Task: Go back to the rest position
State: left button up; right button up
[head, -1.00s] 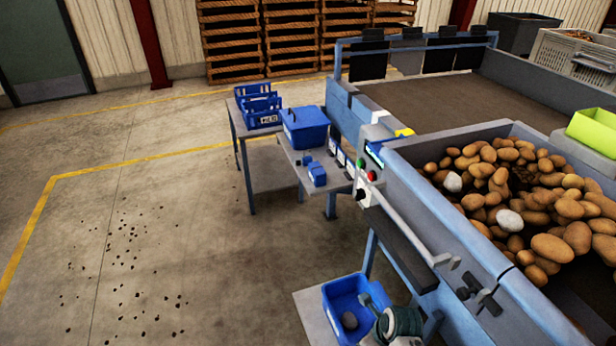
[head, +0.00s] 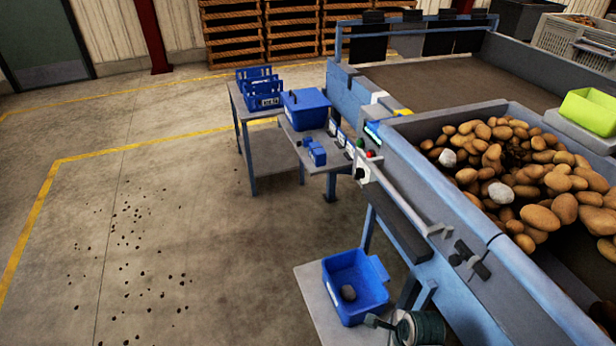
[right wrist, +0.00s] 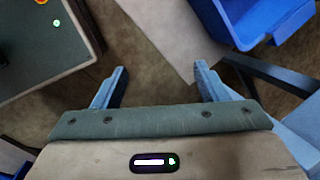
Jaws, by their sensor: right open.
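My right gripper (right wrist: 160,82) is open and empty in the right wrist view, its two fingers spread over the floor. Part of my right arm's green end shows at the bottom edge of the head view, at the front corner of the blue bin. The blue bin (head: 378,296) stands on a small grey table (head: 312,304) and holds one dark lump (head: 348,293). The bin also shows at the top right of the right wrist view (right wrist: 245,22), apart from the fingers. My left gripper is in neither view.
A grader hopper (head: 440,190) full of potatoes (head: 541,217) with two whitish lumps is on the right. A blue lidded box (head: 305,110) and blue crates (head: 262,90) stand on tables farther back. A lime green bin (head: 590,110) is at the right edge. The left floor is open.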

jog(key=s+d+r+n+h, duration=0.1)
jog(key=s+d+r+n, duration=0.45)
jog(key=n, duration=0.55)
jog(key=s+d+r+n+h, duration=0.1)
jog(key=s+d+r+n, duration=0.1)
jog(key=s+r+n, duration=0.6)
notch_tip(320, 180, down, 32)
jog(key=s+d+n, duration=0.1)
jog(key=d+n, duration=0.1)
jog(key=s+d+f+g, duration=0.1)
jog(key=s+f, duration=1.7)
jog(key=f, duration=0.1)
jog(key=shift+s+d+f+g, duration=0.25)
jog(key=shift+s+d+g, duration=0.05)
jog(key=shift+g, duration=0.1)
